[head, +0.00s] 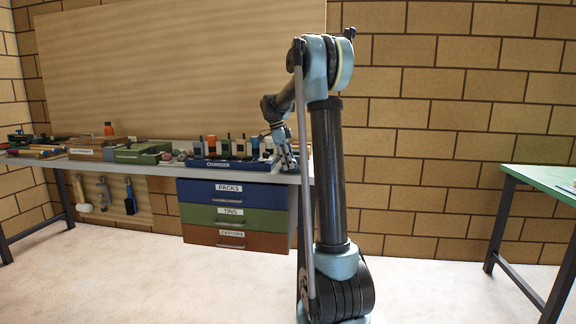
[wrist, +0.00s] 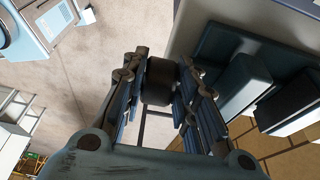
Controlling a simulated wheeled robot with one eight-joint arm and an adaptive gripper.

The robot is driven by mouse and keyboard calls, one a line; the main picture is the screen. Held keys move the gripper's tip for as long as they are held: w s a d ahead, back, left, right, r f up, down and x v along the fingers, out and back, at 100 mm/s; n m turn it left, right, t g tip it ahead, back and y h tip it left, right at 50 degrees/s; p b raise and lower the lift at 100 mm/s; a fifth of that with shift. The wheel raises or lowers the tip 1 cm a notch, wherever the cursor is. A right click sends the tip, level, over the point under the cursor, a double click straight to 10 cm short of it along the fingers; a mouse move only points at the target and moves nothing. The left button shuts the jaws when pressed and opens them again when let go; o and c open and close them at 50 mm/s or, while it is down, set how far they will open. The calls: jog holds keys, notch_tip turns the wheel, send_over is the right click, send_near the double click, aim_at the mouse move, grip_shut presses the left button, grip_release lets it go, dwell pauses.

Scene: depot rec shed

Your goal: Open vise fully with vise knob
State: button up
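In the head view my gripper (head: 287,155) reaches down at the right end of the bench. My arm hides part of that end, and I cannot make out the vise there.
The blue charger tray (head: 225,163) with several upright packs stands close left of my gripper. Below the bench is a drawer unit (head: 232,213) marked PACKS, TINS and CASTORS. Boxes and tools fill the bench's left. A green table (head: 545,180) stands far right, with open floor between.

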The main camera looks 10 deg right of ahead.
jog(key=o, duration=0.3)
jog(key=shift+o, duration=0.2)
jog(key=v, duration=1.2)
jog(key=shift+w, duration=0.15)
